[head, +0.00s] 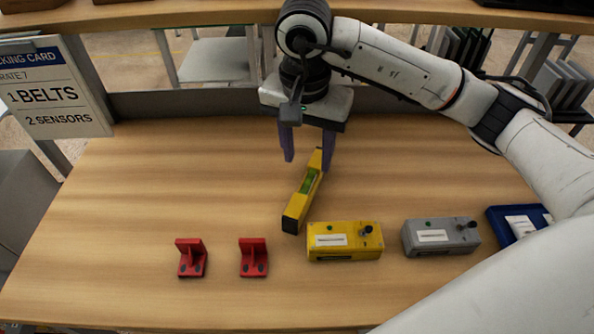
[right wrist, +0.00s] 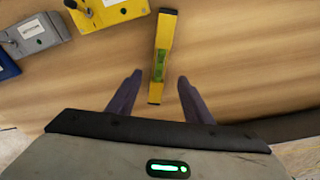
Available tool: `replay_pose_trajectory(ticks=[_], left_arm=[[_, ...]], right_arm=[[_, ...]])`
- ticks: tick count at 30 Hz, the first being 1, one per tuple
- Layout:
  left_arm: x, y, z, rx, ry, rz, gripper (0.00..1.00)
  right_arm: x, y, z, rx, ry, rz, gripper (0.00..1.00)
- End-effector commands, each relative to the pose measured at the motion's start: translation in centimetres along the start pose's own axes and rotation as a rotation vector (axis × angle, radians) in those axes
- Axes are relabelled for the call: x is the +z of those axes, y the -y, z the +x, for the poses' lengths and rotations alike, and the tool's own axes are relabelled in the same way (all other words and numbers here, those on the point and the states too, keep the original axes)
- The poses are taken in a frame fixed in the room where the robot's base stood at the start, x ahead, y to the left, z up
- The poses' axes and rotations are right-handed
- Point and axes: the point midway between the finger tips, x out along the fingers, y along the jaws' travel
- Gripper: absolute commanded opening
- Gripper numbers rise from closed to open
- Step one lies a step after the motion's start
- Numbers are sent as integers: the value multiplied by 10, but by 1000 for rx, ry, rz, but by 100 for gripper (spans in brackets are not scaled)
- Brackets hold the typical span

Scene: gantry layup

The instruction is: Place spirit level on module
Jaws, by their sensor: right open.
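My right gripper (head: 307,160) is open above the table at the far end of the level. In the right wrist view its two purple fingers (right wrist: 155,88) stand apart, with the level's near end between or just beyond them, and nothing is gripped. The yellow module (head: 345,241) sits just right of the level's near end, and a grey module (head: 439,236) stands further right. My left gripper is not in view.
Two red brackets (head: 191,257) (head: 254,257) stand at the front left of the table. A blue tray (head: 492,213) with white labels is at the right, partly behind my arm. A packing card (head: 62,85) hangs at the left. The table's left and middle back are clear.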

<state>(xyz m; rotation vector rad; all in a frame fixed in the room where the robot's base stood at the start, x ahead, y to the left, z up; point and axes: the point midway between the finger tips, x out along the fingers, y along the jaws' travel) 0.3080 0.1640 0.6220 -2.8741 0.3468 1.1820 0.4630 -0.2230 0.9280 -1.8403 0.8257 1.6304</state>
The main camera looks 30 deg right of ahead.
Motion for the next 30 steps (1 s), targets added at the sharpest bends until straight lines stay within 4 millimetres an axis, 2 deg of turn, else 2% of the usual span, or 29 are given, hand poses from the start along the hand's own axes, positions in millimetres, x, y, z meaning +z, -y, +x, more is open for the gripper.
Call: replay_pose_trajectory(ticks=[3,7,11,19,28,30], left_arm=[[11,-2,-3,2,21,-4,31],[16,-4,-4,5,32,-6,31],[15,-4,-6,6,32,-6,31],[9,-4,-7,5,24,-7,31],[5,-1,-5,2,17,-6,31],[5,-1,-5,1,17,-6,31]], right_arm=[[1,-1,20,5,4,2,46],[0,0,32,2,2,1,46],[1,0,42,3,3,0,46],[3,2,80,2,3,1,46],[2,3,86,0,1,0,46],[2,3,86,0,1,0,36]])
